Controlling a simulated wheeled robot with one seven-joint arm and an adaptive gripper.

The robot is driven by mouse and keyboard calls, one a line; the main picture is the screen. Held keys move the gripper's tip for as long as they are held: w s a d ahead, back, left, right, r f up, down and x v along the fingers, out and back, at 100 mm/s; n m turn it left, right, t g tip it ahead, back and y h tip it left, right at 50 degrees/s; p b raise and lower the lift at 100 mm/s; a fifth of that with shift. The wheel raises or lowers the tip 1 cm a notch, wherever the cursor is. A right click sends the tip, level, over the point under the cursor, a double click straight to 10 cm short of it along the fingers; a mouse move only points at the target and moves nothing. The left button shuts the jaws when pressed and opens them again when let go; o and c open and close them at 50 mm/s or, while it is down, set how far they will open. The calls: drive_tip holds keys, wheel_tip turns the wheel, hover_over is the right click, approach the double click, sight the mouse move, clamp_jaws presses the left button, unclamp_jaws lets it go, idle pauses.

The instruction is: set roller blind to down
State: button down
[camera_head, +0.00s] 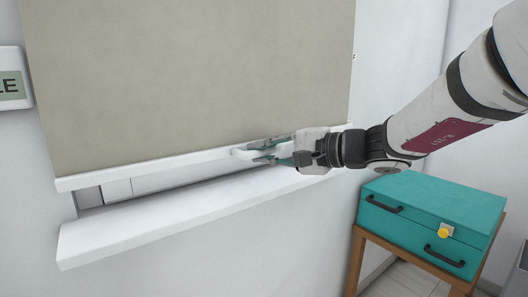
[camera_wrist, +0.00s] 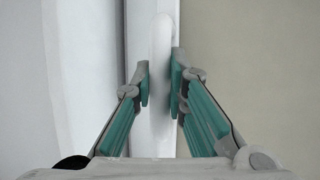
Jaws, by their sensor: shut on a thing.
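The roller blind (camera_head: 190,75) is a beige sheet hanging over a window, with a white bottom bar (camera_head: 130,168) a little above the white sill (camera_head: 140,226). A narrow gap shows below the bar, wider at the left. A white handle (camera_head: 243,153) sticks out from the bar. My gripper (camera_head: 262,152) is at the bar's right half and is shut on the handle. In the wrist view, the white handle (camera_wrist: 161,85) stands between the two teal finger pads. The blind's fabric (camera_wrist: 245,60) fills the right of that view.

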drive_tip(key=shift+f, duration=0.45)
drive_tip(key=c, duration=1.6)
unclamp_jaws()
drive_tip(key=shift+d, duration=0.1)
drive_tip(key=shift+o, duration=0.2)
drive_tip(key=shift+r, duration=0.1)
drive_tip(key=v, duration=1.2)
